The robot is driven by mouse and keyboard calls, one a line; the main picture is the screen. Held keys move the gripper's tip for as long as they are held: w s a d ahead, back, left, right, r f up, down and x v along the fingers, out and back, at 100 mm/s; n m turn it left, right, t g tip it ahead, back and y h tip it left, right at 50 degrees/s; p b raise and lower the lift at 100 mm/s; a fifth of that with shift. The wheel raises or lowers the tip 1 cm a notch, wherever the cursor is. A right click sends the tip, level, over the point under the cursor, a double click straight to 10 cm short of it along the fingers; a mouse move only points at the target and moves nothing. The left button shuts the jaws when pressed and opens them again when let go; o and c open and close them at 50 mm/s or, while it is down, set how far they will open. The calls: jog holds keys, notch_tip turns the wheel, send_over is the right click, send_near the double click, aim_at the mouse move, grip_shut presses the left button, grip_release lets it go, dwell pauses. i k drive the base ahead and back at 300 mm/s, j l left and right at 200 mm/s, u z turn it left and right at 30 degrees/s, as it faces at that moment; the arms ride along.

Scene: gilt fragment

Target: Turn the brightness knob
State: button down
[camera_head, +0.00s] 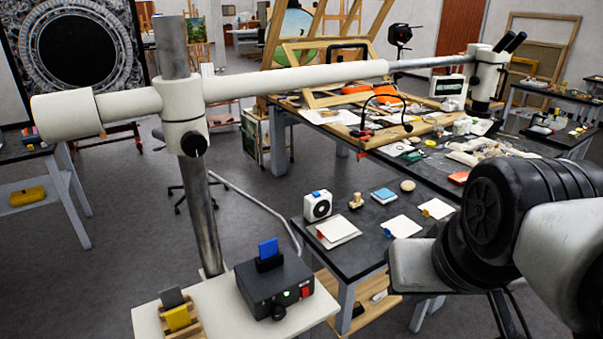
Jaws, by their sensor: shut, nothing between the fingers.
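A black box (262,283) sits on a white shelf at the lower middle of the head camera view. A round black knob (278,313) sticks out of its front face and looks like the brightness knob. A small green light (287,294) and a red switch (306,292) are on the same face. A blue piece stands in a black holder on top of the box. My arm comes in from the right edge, well to the right of the box. Its gripper does not show, and nothing of mine touches the knob.
A microscope boom (290,80) on a metal post (203,215) stands behind the box and reaches right. A wooden holder (190,329) with grey and yellow pieces is left of the box. A dark table (365,245) with small items stands to the right. Open floor lies behind.

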aim_at(278, 312)
jog(key=u, duration=0.85)
jog(key=j, duration=0.3)
jog(key=k+l+u, duration=0.15)
jog(key=u, duration=1.15)
jog(key=k+l, duration=0.2)
jog(key=k, duration=0.25)
